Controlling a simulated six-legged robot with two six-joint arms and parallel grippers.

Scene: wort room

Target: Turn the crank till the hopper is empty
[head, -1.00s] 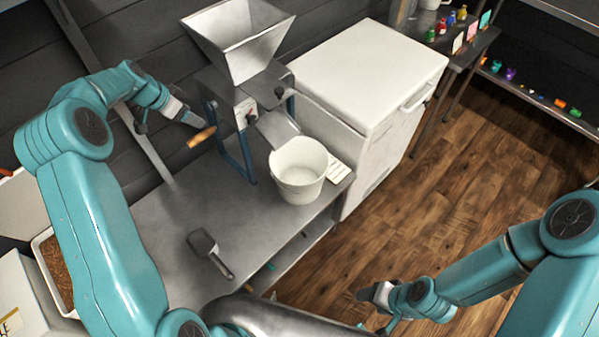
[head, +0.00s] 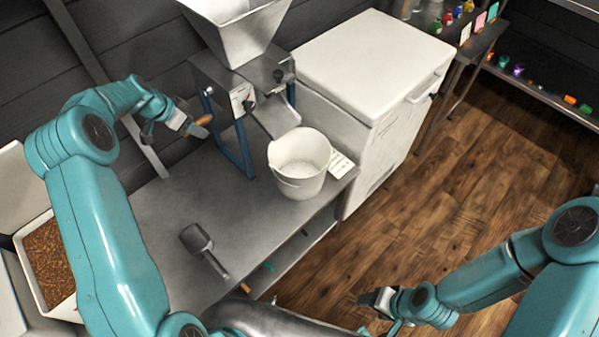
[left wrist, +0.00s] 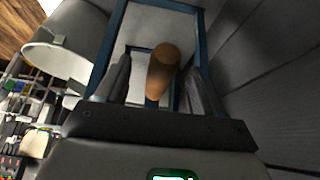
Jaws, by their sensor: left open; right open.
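The mill's grey metal hopper (head: 240,35) is cut off by the top edge of the head view. I cannot see whether it holds grain. The mill body (head: 238,98) stands below it on a blue frame. The crank's wooden handle (head: 201,120) sticks out on the mill's left side. My left gripper (head: 196,127) is at the handle. In the left wrist view the handle (left wrist: 162,68) lies between its two open fingers, not clamped. A white bucket (head: 298,178) stands under the chute (head: 277,118). My right gripper (head: 376,299) is open and empty, low and far from the mill.
A metal scoop (head: 197,238) lies on the steel table (head: 155,215). A tray of brown grain (head: 31,262) is at the left. A white chest (head: 365,65) stands right of the mill. Wooden floor (head: 450,185) is open at the right.

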